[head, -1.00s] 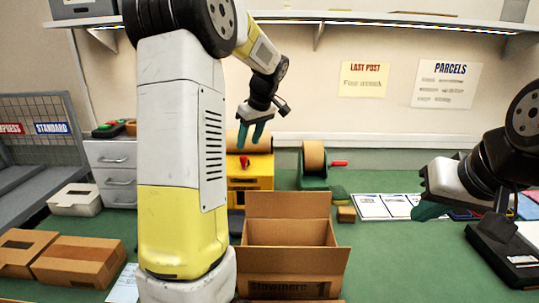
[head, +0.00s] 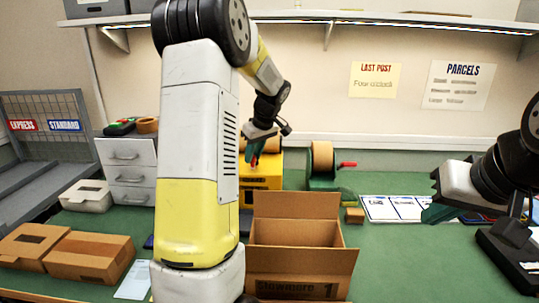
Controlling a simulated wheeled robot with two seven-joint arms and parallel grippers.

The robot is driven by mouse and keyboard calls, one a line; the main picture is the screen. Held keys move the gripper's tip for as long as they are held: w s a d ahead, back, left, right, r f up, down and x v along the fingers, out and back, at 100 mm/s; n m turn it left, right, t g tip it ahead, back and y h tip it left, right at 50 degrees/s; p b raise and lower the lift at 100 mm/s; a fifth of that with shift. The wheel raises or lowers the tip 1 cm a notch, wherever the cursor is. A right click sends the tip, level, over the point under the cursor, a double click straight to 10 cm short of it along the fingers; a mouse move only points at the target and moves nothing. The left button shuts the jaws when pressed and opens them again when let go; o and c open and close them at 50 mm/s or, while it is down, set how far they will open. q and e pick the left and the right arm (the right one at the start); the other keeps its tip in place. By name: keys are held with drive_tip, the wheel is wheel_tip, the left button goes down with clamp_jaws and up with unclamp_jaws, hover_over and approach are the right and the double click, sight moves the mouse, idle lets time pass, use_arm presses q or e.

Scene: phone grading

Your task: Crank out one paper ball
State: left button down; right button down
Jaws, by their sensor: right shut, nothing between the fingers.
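A yellow machine (head: 262,179) with a brown paper roll stands at the back of the green bench, behind an open carton. A small red knob (head: 254,161) shows on its front left; it appears to be the crank's handle. My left gripper (head: 256,151) points down with its teal fingers right at the red knob. The fingers overlap the knob in the picture, so I cannot tell whether they grip it. My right gripper (head: 432,214) is shut and empty over the right side of the bench. No paper ball shows.
The open carton (head: 301,269) stands in front of the machine. A green tape dispenser (head: 321,170) with a red handle is to its right. Brown boxes (head: 89,258) lie at the left, white cards (head: 395,208) at the right. A shelf (head: 400,23) runs above.

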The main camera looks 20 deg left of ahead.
use_arm(q)
drive_tip(key=shift+a+m, duration=0.15)
drive_tip(key=shift+m, duration=0.15)
